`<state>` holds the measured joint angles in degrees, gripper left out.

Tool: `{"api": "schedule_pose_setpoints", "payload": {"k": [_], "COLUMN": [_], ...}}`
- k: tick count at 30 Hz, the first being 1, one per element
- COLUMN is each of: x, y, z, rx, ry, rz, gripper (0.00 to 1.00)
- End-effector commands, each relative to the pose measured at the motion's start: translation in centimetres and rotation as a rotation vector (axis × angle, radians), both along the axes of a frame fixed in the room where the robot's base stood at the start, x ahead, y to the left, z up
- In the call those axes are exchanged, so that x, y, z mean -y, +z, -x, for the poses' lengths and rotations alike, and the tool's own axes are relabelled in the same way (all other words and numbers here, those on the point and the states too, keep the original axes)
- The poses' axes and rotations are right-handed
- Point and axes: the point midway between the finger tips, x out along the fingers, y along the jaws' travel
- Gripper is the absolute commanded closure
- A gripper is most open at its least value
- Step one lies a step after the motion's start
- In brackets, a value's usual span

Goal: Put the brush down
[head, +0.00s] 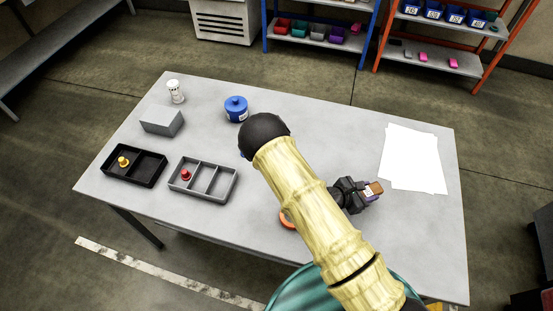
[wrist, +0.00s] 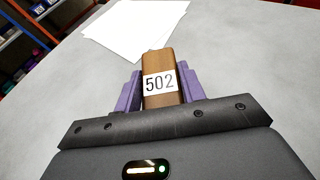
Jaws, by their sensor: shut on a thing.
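My gripper (head: 366,193) is at the right half of the grey table (head: 290,120), between the arm and the white sheets. It is shut on the brush, whose brown wooden handle (wrist: 158,72) with a white "502" label sits between the purple fingers in the wrist view. In the head view the brush's brown end (head: 376,188) sticks out past the fingers. The bristles are not visible. I cannot tell whether the brush touches the table.
White paper sheets (head: 412,160) lie at the right. A black tray (head: 134,165) and a grey divided tray (head: 204,180) stand at the left. A grey block (head: 162,121), white jar (head: 175,92), blue container (head: 236,109) and partly hidden orange ring (head: 287,219) are also on the table.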

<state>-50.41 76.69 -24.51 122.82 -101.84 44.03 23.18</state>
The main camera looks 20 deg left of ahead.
Motion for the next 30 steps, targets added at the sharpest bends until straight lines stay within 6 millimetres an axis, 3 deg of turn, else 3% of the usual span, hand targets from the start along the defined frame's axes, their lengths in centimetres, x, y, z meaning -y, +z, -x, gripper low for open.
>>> {"api": "schedule_pose_setpoints", "payload": {"k": [3, 11, 21, 30], "x": [-0.9, -2.0, -1.5, 0.4], "y": [-1.4, -1.2, 1.2, 4.6], "z": [-2.3, -7.5, -13.2, -16.3], "rx": [0.001, -0.007, -0.002, 0.009], "ry": [0.007, 0.033, 0.071, 0.1], "rz": [-0.014, -0.024, -0.023, -0.003], "gripper": [0.85, 0.85, 0.85, 0.85]}}
